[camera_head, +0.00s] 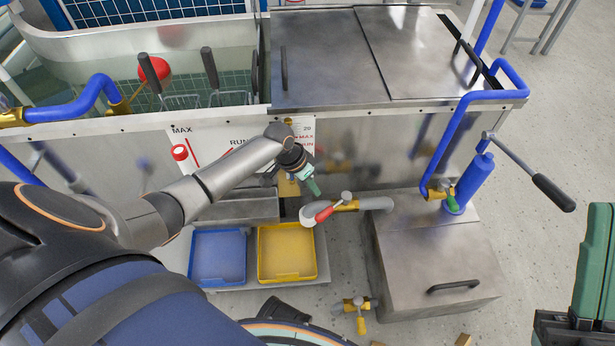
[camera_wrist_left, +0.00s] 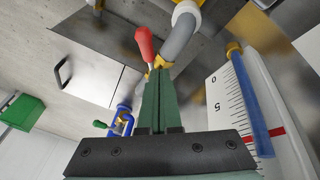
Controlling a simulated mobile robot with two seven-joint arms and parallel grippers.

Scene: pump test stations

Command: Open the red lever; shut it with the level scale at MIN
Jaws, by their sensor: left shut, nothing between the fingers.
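The red lever (camera_head: 325,213) sits on a brass valve (camera_head: 346,204) in a grey pipe above the floor. In the left wrist view the red lever (camera_wrist_left: 143,42) stands out just beyond the fingertips, beside the grey pipe. My left gripper (camera_head: 312,188) is shut and empty just above the lever; its green fingers (camera_wrist_left: 160,100) are pressed together. I cannot tell whether they touch the lever. The level scale (camera_head: 306,133) is partly behind my left wrist. In the left wrist view the white scale (camera_wrist_left: 222,100) has a blue column and a red mark. My right gripper (camera_head: 590,262) is partly visible at the right edge.
A blue tray (camera_head: 218,285) and a yellow tray (camera_head: 287,278) lie below the tank. A steel box (camera_head: 440,265) with a handle stands right of the pipe. A black-handled lever (camera_head: 552,192) juts out at right. A brass valve (camera_head: 357,304) shows near the floor.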

